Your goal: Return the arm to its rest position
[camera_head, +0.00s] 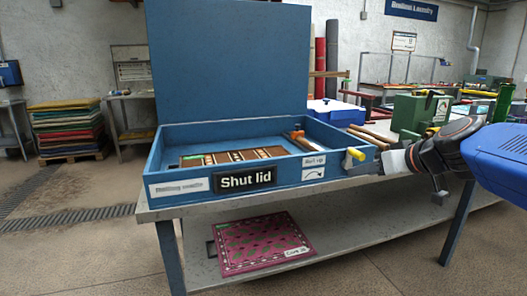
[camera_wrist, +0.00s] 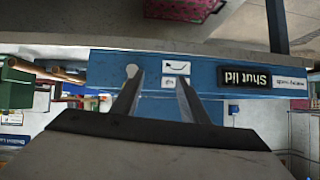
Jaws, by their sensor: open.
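My gripper (camera_head: 366,169) is at the front right corner of the blue box, beside a yellow knob (camera_head: 355,155). In the wrist view my gripper (camera_wrist: 160,78) has its two dark fingers apart with nothing between them; they point at the box's blue front wall (camera_wrist: 215,92). A pale round spot (camera_wrist: 131,71) shows by the left fingertip. The black wrist and blue arm link reach in from the right edge of the head view. The box's lid (camera_head: 230,60) stands upright. Whether the fingers touch the box, I cannot tell.
The box (camera_head: 320,172), labelled "Shut lid", sits on a grey table (camera_head: 200,205). Inside lies a patterned brown rug (camera_head: 232,157). A pink rug (camera_head: 262,243) lies on the lower shelf. Green machinery (camera_head: 420,110) stands behind my wrist. Floor at front left is clear.

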